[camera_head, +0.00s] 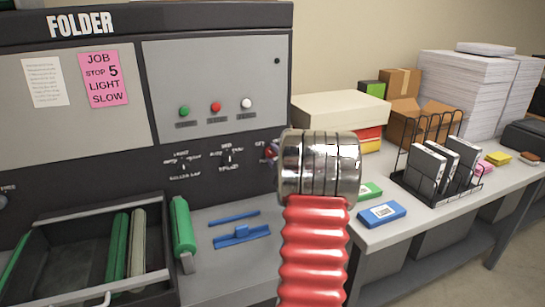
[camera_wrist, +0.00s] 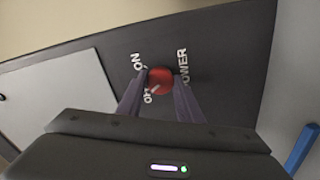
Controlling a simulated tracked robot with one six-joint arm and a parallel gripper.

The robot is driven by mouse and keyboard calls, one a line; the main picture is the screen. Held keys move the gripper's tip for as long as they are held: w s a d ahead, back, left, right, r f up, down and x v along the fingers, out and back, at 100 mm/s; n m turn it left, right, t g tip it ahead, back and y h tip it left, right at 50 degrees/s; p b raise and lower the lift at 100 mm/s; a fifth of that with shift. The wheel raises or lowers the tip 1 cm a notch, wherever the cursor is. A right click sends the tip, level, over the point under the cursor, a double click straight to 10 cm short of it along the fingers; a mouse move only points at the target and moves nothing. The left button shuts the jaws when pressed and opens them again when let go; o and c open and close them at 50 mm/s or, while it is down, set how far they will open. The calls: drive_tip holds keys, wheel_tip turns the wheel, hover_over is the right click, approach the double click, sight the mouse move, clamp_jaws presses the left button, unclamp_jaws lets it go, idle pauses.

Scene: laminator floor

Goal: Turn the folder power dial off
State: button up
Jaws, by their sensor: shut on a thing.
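The folder machine (camera_head: 80,57) stands on the left in the head view, with its name on the top strip. In the wrist view its power dial (camera_wrist: 160,79) is a red round knob on the dark panel, between the words ON and POWER. My gripper (camera_wrist: 160,90) reaches to the dial and its two fingers are shut on it, one on each side. The lettering beside the dial is partly covered by a finger, so the dial's setting cannot be read. In the head view my arm hides most of the dial and my gripper.
Green, red and white buttons (camera_head: 215,107) sit on the panel above. A black tray (camera_head: 88,270) with rollers stands at lower left. Blue parts (camera_head: 240,236) lie on the grey surface. The right table holds a wire rack (camera_head: 437,185) of binders, boxes and paper stacks (camera_head: 468,90).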

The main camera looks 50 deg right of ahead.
drive_tip(key=shift+w+a+n, duration=0.15)
drive_tip(key=shift+n, duration=0.45)
drive_tip(key=shift+w+a+n, duration=0.1)
drive_tip(key=shift+n, duration=0.5)
drive_tip(key=o, duration=0.8)
drive_tip(key=shift+f, duration=0.1)
drive_tip(key=shift+o, duration=1.2)
drive_tip(key=shift+s+d, duration=0.1)
drive_tip(key=shift+d, duration=0.05)
drive_tip(key=shift+s, duration=0.1)
drive_tip(key=v, duration=1.3)
drive_tip(key=shift+s+a, duration=0.25)
drive_tip(key=shift+a, duration=0.05)
